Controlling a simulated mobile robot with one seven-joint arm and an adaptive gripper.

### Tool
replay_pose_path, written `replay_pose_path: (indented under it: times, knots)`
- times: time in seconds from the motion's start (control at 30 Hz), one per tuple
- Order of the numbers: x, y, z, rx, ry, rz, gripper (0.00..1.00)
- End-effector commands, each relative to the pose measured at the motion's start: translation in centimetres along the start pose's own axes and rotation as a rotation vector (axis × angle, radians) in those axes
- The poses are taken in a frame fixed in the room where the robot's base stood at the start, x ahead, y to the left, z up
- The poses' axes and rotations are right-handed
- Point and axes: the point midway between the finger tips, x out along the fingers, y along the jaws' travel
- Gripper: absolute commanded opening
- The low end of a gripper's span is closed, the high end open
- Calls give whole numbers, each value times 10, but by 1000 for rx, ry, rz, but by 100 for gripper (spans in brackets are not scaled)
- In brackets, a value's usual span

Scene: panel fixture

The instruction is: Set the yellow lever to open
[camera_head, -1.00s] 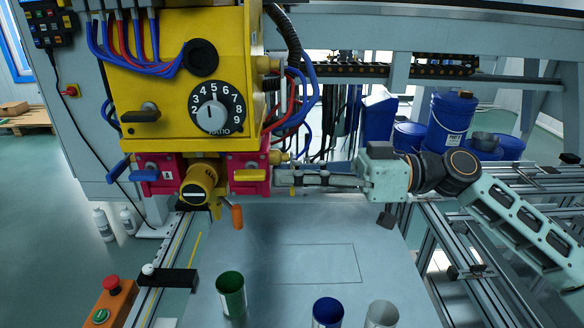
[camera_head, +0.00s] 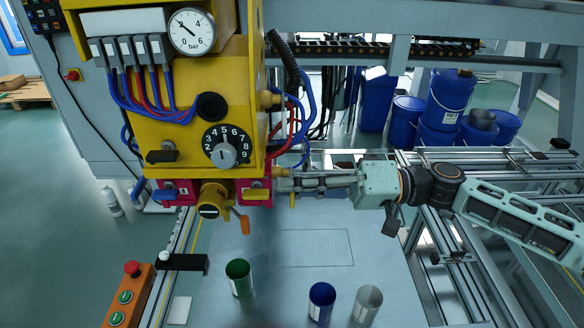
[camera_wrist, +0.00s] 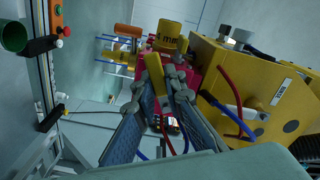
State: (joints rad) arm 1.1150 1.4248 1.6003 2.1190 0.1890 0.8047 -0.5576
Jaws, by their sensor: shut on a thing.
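The yellow lever (camera_head: 256,194) lies about level across the front of the right pink valve block (camera_head: 259,184), under the yellow panel box. My gripper (camera_head: 279,184) reaches in from the right, with its fingertips at the lever's right end. In the wrist view the yellow lever (camera_wrist: 155,75) stands between the two fingertips of my gripper (camera_wrist: 157,88), which is shut on it. The exact contact is small and partly hidden in the head view. No open or shut marking is legible at the lever.
A yellow round fitting (camera_head: 211,201) and an orange handle (camera_head: 241,222) are left of and below the lever. A blue lever (camera_head: 166,195) is on the left block. Hoses (camera_head: 291,125) hang above my gripper. Green (camera_head: 239,277), blue (camera_head: 321,301) and grey (camera_head: 367,303) cups stand on the table.

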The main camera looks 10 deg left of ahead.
Motion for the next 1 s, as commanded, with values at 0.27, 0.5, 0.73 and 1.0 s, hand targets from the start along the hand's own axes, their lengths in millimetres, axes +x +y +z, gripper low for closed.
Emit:
replay_pose_path:
  times: [0.27, 0.5, 0.73, 1.0]
  knots:
    - [0, -13, -4, 243, -1, 1, 0]
    - [0, -16, -4, 394, -2, 1, 0]
    - [0, -15, -4, 475, -2, 0, 0]
    - [0, -15, -3, 505, -1, -2, 0]
